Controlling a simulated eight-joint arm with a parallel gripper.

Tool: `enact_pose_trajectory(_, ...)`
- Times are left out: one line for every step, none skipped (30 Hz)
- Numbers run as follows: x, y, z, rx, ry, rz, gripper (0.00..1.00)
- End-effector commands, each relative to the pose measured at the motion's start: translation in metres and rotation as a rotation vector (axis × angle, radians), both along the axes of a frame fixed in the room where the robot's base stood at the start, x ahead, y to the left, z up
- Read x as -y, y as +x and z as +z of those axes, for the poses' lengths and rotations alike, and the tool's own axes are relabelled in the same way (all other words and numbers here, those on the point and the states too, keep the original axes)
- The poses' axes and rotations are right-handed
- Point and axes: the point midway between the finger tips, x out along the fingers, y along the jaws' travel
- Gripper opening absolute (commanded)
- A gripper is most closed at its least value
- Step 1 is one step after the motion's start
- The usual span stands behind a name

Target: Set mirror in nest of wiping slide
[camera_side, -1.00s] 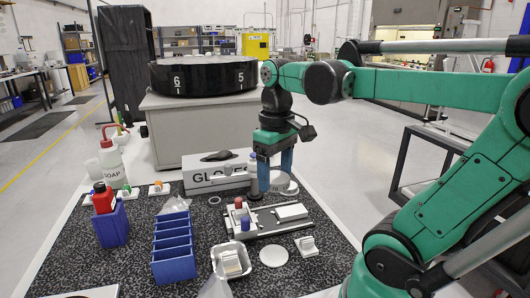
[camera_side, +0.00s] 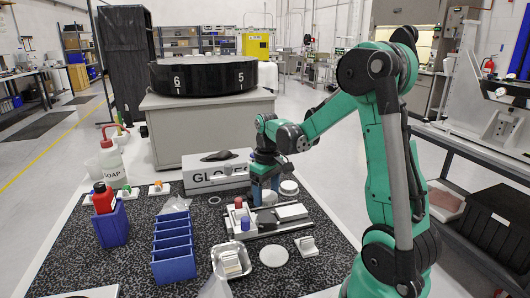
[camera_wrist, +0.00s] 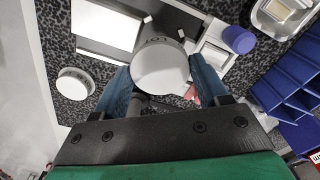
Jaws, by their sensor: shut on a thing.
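My gripper (camera_wrist: 158,82) is shut on a round grey-white mirror (camera_wrist: 160,68), whose smooth face fills the space between the blue fingers. In the side view my gripper (camera_side: 265,193) is low at the back end of the wiping slide, with the mirror (camera_side: 268,198) mostly hidden between the fingers. The wiping slide (camera_side: 262,232) lies on the speckled mat with a white plate (camera_side: 291,212) on it. The plate also shows in the wrist view (camera_wrist: 105,22). The nest is hidden, and I cannot tell whether the mirror touches the slide.
A glove box (camera_side: 200,174) stands behind. A white round piece (camera_side: 289,187) is to the right. A metal tray (camera_side: 231,262) and blue rack (camera_side: 173,247) are in front.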

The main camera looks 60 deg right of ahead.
Motion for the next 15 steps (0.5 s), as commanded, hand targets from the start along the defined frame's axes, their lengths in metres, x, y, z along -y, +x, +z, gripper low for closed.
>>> enact_pose_trajectory(0.002,0.0,-0.004,0.0,0.0,-0.001,0.12)
enact_pose_trajectory(0.002,0.0,-0.006,0.0,0.0,-0.001,0.12)
enact_pose_trajectory(0.002,0.0,-0.008,0.0,0.0,0.0,0.12)
enact_pose_trajectory(0.003,0.0,-0.01,0.0,0.0,0.0,0.12)
enact_pose_trajectory(0.003,0.0,-0.012,0.0,0.0,0.0,0.12)
enact_pose_trajectory(0.003,0.0,-0.015,0.0,0.0,0.0,0.12)
enact_pose_trajectory(0.003,0.0,-0.017,0.0,-0.001,0.0,0.12)
enact_pose_trajectory(0.002,0.0,-0.019,0.0,-0.001,0.0,0.12)
enact_pose_trajectory(0.002,0.0,-0.023,0.0,-0.001,0.0,0.12)
enact_pose_trajectory(0.002,0.0,-0.025,0.0,-0.001,0.0,0.12)
enact_pose_trajectory(0.002,0.0,-0.028,0.0,-0.001,0.0,0.12)
enact_pose_trajectory(0.002,0.0,-0.031,0.0,-0.001,0.0,0.12)
enact_pose_trajectory(0.002,0.0,-0.033,0.0,-0.001,0.0,0.12)
enact_pose_trajectory(0.002,0.0,-0.035,0.0,-0.001,0.0,0.12)
enact_pose_trajectory(0.002,0.0,-0.037,0.0,-0.001,0.0,0.12)
